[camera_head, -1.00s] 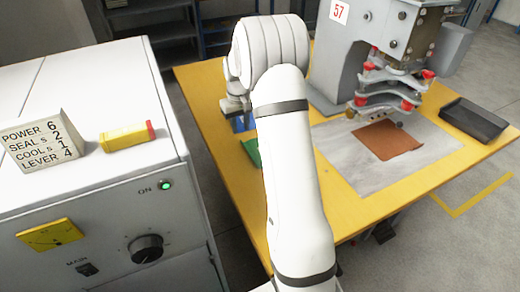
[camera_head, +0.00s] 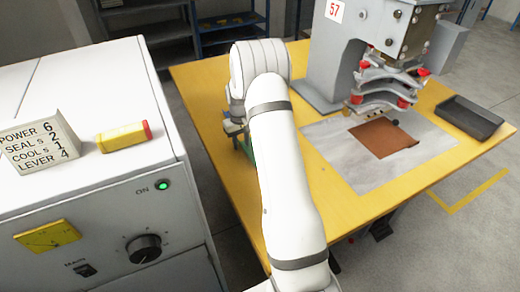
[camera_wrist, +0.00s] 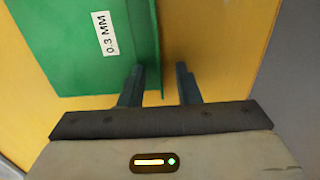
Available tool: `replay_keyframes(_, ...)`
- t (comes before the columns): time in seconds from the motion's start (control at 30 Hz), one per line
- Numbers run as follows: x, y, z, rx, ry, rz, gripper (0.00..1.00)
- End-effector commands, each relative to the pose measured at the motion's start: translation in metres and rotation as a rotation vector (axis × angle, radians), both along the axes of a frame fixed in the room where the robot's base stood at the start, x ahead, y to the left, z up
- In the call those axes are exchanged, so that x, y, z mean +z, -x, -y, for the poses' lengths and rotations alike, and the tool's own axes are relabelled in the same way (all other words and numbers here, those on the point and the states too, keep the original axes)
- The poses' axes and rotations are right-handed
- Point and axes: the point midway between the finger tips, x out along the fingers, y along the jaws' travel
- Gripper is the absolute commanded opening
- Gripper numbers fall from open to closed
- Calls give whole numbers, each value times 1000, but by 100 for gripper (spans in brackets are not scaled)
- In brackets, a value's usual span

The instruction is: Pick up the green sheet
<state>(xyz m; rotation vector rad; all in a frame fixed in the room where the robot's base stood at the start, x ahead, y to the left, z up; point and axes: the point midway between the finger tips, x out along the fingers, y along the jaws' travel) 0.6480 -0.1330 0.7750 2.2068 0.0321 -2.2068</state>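The green sheet (camera_wrist: 85,50) fills the upper left of the wrist view and bears a white label reading 0.3 MM. My gripper (camera_wrist: 160,78) is open and empty. Its left finger overlaps the green, and its right finger stands over the yellow table, so the sheet's right edge runs between them. I cannot tell whether either finger touches it. In the head view my gripper (camera_head: 234,128) is at the left part of the table, mostly behind my arm. Only a sliver of the green sheet (camera_head: 248,150) shows there.
The yellow table (camera_head: 220,165) carries a grey welding press (camera_head: 338,60) and a brown sheet (camera_head: 383,138) on a grey mat (camera_head: 350,170). A dark tray (camera_head: 470,118) lies at the right. A white cabinet (camera_head: 110,220) stands close on the left.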

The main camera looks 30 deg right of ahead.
Motion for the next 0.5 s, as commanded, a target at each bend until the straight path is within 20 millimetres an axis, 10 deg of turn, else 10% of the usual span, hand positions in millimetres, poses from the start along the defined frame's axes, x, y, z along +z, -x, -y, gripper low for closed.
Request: replay_keyframes(0.5,1,0,-1,1,0,0,0)
